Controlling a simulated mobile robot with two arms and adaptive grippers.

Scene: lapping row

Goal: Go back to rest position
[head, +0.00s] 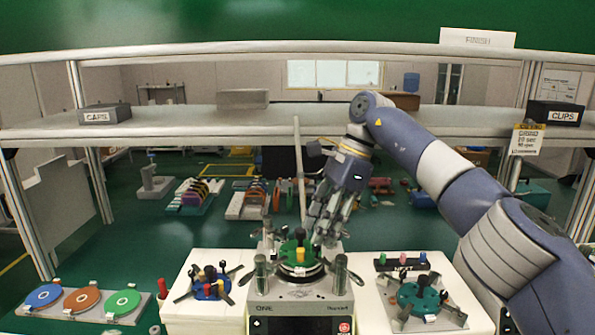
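My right arm comes in from the right, and its gripper (322,236) points down just right of and above the lapping machine (272,295). I cannot tell whether its fingers are open or shut, and no held thing shows between them. The fingertips are close to this plate; contact cannot be made out. My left gripper is not in view.
A blue fixture (211,290) stands left of the machine, a teal fixture (418,300) right of it. A board with blue, orange and green discs (123,303) lies far left. A shelf (200,122) with caps (105,115) and clips (556,114) boxes crosses behind, near my arm.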

